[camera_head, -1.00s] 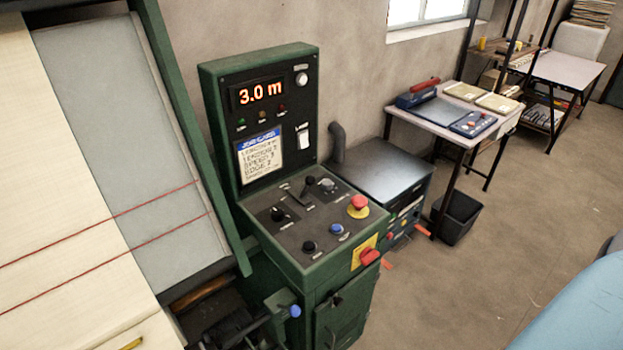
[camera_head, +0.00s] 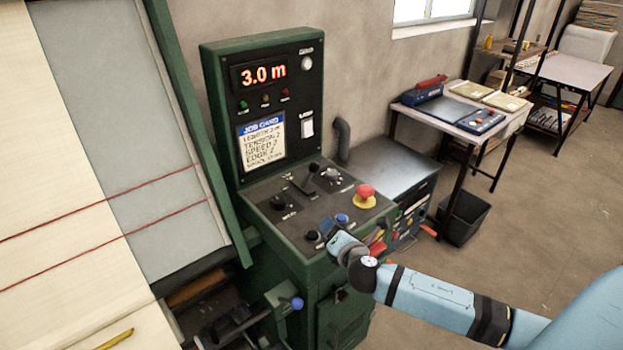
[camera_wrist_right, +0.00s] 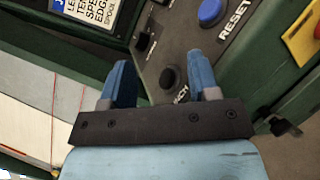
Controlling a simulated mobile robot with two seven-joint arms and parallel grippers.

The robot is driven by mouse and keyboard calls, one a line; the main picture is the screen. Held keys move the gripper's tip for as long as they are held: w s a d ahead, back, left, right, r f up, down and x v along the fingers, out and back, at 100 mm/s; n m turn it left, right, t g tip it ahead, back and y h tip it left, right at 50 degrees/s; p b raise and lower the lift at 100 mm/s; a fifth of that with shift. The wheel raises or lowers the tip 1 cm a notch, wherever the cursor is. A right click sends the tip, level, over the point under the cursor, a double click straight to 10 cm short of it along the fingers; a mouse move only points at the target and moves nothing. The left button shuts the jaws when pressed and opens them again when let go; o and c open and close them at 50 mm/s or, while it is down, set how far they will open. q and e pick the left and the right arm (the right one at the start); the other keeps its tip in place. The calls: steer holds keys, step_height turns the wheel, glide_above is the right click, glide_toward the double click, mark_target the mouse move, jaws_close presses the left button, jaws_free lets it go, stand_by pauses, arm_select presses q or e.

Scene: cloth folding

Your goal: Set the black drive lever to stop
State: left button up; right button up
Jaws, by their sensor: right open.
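The green control cabinet's sloping panel (camera_head: 256,212) carries several black controls. A black lever (camera_head: 301,184) lies across the panel's middle; I cannot read its label to tell if it is the drive lever. A black knob (camera_head: 278,202) is on the left, and another black knob (camera_head: 312,236) is at the front edge. My right gripper (camera_head: 328,232) is open over the panel's front right. In the right wrist view its fingers (camera_wrist_right: 162,68) straddle the line to a black knob (camera_wrist_right: 170,78) labelled "…NCH"; contact is unclear. My left gripper is out of view.
A blue reset button (camera_head: 342,218) and red mushroom button (camera_head: 365,191) are close to my right gripper. A display (camera_head: 262,71) reads 3.0 m above a job card (camera_head: 261,143).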

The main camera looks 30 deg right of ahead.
mark_target(312, 172)
steer(key=w+d+r+n+t+y, duration=0.1)
steer(key=w+n, duration=0.1)
steer(key=n, duration=0.1)
steer(key=w+d+r+n, duration=0.1)
steer(key=w+d+n, duration=0.1)
steer(key=n, duration=0.1)
steer(key=w+d+r+n+t+y, duration=0.1)
steer(key=w+d+n, duration=0.1)
steer(key=n, duration=0.1)
steer(key=shift+w+d+n+t+y, duration=0.1)
steer(key=shift+w+n+t+y, duration=0.1)
steer(key=shift+n+t+y, duration=0.15)
steer(key=shift+w+d+r+n, duration=0.1)
steer(key=shift+w+r+n, duration=0.05)
steer(key=shift+w+n, duration=0.15)
steer(key=w, duration=0.8)
steer(key=w+d, duration=0.1)
steer(key=w, duration=0.4)
steer(key=shift+w+d+p, duration=0.1)
steer(key=shift+p, duration=0.3)
steer(key=shift+c, duration=0.3)
